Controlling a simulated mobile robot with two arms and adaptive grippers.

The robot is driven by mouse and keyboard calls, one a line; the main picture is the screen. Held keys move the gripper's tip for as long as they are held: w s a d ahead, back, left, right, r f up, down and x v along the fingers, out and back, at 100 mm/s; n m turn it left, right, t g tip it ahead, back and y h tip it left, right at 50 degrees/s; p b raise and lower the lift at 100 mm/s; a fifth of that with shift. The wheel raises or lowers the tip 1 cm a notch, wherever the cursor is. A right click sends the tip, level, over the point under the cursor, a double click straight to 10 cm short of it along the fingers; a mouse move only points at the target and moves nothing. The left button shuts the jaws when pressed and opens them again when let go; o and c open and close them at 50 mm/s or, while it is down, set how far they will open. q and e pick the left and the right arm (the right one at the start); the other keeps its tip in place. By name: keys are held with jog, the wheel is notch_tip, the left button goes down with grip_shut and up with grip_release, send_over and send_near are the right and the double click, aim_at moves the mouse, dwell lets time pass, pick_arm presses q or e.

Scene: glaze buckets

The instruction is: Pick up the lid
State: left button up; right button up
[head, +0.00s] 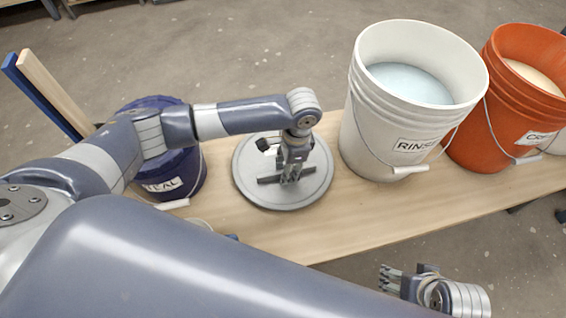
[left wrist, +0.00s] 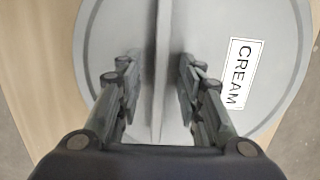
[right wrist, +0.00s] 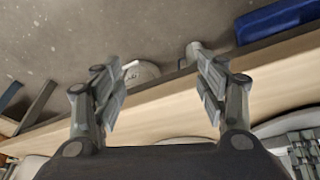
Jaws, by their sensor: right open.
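The round grey lid (head: 248,165) lies flat on the wooden bench between the blue bucket and the white bucket. In the left wrist view the lid (left wrist: 105,35) carries a CREAM label (left wrist: 238,75) and a thin upright handle bar (left wrist: 161,45). My left gripper (head: 289,178) is over the lid from above. Its fingers are open, one on each side of the bar, with a gap on both sides. The gripper hides part of the lid in the head view. My right gripper (head: 403,278) is open and empty, off the bench's front edge.
A blue TEAL bucket (head: 190,165) stands left of the lid, partly behind my left arm. A white RINSE bucket (head: 370,120) and an orange bucket (head: 480,125) stand to the right. Blue and pale boards (head: 50,95) rise at the left. Bare bench (head: 345,225) lies in front.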

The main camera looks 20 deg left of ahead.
dwell(0.4)
pick_arm(q)
grip_shut()
dwell(0.4)
